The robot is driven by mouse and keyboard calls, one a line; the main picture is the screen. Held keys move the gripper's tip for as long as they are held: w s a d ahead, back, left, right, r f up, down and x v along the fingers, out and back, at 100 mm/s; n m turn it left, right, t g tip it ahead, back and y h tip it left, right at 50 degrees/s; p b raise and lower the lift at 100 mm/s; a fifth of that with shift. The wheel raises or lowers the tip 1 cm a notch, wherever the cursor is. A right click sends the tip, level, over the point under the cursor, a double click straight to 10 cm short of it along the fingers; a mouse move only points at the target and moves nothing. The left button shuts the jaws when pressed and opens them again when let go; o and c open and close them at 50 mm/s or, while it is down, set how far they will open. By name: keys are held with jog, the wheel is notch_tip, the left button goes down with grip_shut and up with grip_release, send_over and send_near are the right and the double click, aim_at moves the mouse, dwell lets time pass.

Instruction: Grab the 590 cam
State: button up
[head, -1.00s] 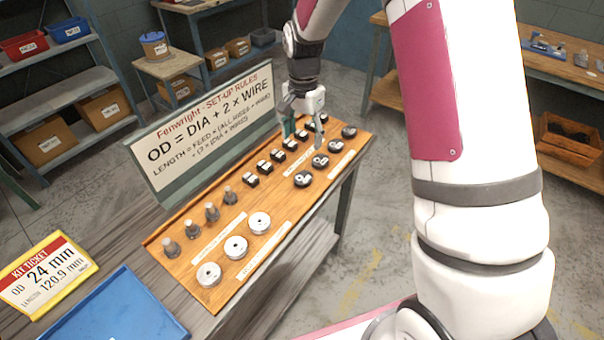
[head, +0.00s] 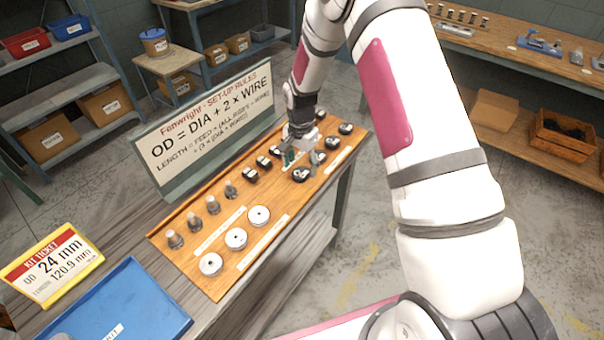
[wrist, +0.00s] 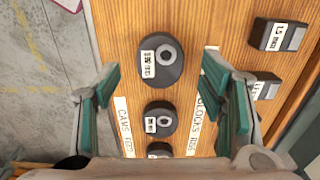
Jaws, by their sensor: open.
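The cams are dark round discs with white labels and a light round hub, in a row on the wooden board (head: 205,270). In the wrist view one cam (wrist: 150,78) lies between and slightly beyond my open fingertips, with a second cam (wrist: 160,132) nearer and part of a third (wrist: 158,150) at the lower edge. The label print is too small to read, so I cannot tell which cam is the 590. In the head view my gripper (head: 303,158) is above the cam row, near its front cam (head: 301,175). My gripper is open and empty.
Dark blocks (wrist: 279,36) stand in a row beside the cams. White discs (head: 236,238) and grey pegs (head: 213,205) stand at the board's near end. A rules sign (head: 210,125) rises behind the board. A blue tray (head: 170,322) and kit ticket (head: 52,265) are at left.

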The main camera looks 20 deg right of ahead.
jog(key=shift+f, duration=1.1)
jog(key=c, duration=1.5)
jog(key=shift+r, duration=0.15)
